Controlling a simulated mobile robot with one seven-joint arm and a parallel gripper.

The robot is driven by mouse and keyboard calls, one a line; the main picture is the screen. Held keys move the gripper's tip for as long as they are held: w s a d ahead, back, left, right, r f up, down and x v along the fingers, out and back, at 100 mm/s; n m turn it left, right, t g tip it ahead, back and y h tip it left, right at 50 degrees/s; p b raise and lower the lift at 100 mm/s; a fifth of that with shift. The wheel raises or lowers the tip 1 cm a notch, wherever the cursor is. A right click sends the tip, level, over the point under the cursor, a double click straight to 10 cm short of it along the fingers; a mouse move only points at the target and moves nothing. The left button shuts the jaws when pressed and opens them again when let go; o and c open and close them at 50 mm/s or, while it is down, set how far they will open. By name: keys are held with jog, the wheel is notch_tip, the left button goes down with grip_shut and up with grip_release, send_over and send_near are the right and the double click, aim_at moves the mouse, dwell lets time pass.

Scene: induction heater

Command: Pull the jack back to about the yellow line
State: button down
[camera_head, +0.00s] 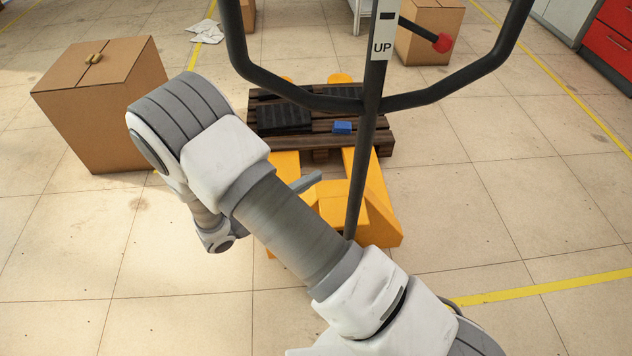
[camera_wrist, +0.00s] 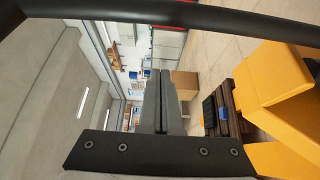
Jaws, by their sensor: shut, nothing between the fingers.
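The yellow pallet jack (camera_head: 383,215) stands on the floor with its forks under a dark wooden pallet (camera_head: 385,132). Its black handle (camera_head: 280,85) rises toward me, with an "UP" label on the shaft. In the wrist view the handle bar (camera_wrist: 200,14) crosses the top, beside my gripper and not between its fingers. The jack's yellow body (camera_wrist: 275,75) is at right there. My gripper (camera_wrist: 162,74) is shut and empty. In the head view my arm covers part of the jack, and I cannot make out the fingers. The yellow line (camera_head: 545,290) runs across the floor at lower right, nearer than the jack.
Black items (camera_head: 283,117) and a blue block (camera_head: 342,127) lie on the pallet. A large cardboard box (camera_head: 95,110) stands at left, another box (camera_head: 428,35) behind at right. Red drawers (camera_head: 612,45) are at far right. The floor at right is clear.

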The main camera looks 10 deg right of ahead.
jog(key=d+b, duration=0.2)
jog(key=d, duration=0.5)
jog(key=shift+d, duration=0.15)
jog(key=shift+s, duration=0.15)
